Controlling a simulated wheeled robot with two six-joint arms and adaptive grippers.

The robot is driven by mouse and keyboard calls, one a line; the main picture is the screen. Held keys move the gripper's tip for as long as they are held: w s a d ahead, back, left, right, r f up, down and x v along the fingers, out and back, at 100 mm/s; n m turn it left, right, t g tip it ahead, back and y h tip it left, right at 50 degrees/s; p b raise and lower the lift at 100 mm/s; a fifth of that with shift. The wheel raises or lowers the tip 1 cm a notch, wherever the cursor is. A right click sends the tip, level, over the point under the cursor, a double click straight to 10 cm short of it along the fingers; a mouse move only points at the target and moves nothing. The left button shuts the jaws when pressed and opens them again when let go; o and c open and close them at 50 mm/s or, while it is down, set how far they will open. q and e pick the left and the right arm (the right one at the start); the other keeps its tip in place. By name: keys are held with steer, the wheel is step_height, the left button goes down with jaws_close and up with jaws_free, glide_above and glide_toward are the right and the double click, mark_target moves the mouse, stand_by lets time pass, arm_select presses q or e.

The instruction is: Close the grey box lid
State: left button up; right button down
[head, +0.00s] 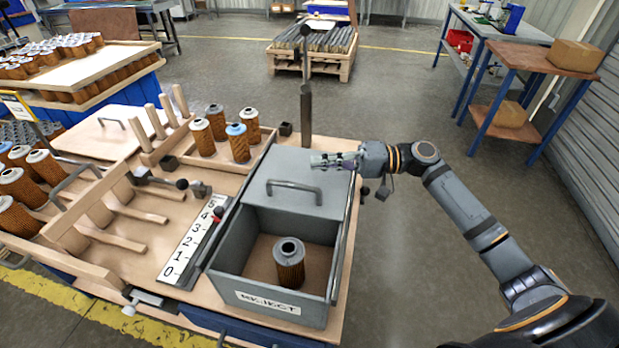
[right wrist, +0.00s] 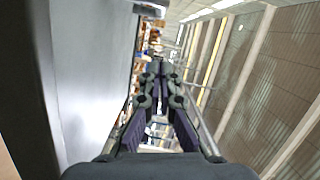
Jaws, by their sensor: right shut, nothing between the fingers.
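The grey box (head: 224,288) stands at the front right of the wooden bench top, with its near part open. Its grey lid (head: 262,197), with a bar handle (head: 294,186), lies over the far part. One filter cartridge (head: 290,262) stands upright inside the box. My right gripper (head: 320,161) is shut and empty, pointing left at the lid's far right, beyond the handle. I cannot tell whether it touches the lid. In the right wrist view its fingers (right wrist: 158,92) show beside a large grey surface (right wrist: 95,70) on the left. My left gripper is not in view.
A dark post (head: 305,105) stands behind the box. Cartridges (head: 238,142), wooden dividers (head: 110,215) and a number strip (head: 190,245) lie left of the box.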

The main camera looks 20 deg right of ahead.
mark_target(310, 178)
steer(key=shift+x, duration=1)
steer(key=s, duration=0.1)
steer(key=s+a+p, duration=0.1)
steer(key=s+a, duration=0.1)
steer(key=shift+s+f, duration=0.2)
steer(key=shift+f, duration=0.2)
